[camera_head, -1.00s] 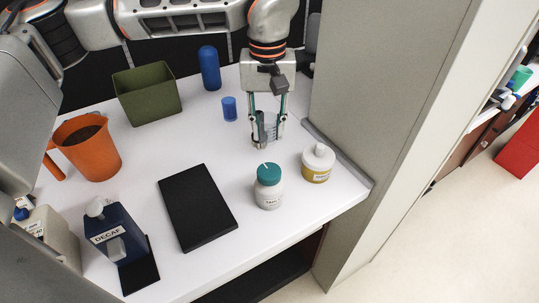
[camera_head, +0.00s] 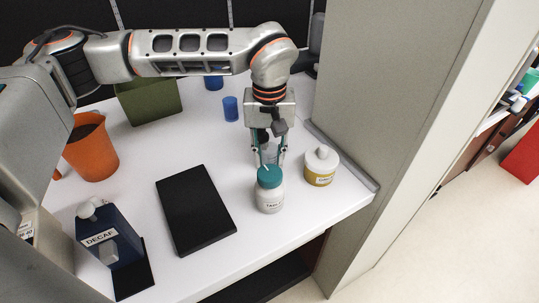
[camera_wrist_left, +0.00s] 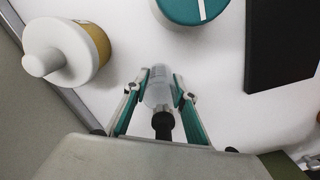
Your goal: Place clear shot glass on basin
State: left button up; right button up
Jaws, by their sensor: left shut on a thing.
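The clear shot glass (camera_wrist_left: 158,87) sits between the fingers of my left gripper (camera_wrist_left: 160,95), which is shut on it, in the left wrist view. In the head view my left gripper (camera_head: 268,158) points down just behind the teal-lidded white jar (camera_head: 270,195), and the glass is mostly hidden by fingers and jar. I cannot tell how far the glass is above the counter. No thing is clearly a basin; a green open box (camera_head: 150,105) stands at the back left, partly behind my arm. My right gripper is not in view.
A white-lidded yellow jar (camera_head: 320,168) stands right of my gripper, near the partition wall. A black slab (camera_head: 195,210) lies left of the teal-lidded jar. An orange jug (camera_head: 92,150), a blue DECAF container (camera_head: 105,235) and a small blue cup (camera_head: 230,108) stand on the white counter.

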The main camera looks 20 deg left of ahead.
pick_arm(q)
jog(key=shift+f, duration=0.15)
jog(key=o, duration=1.2)
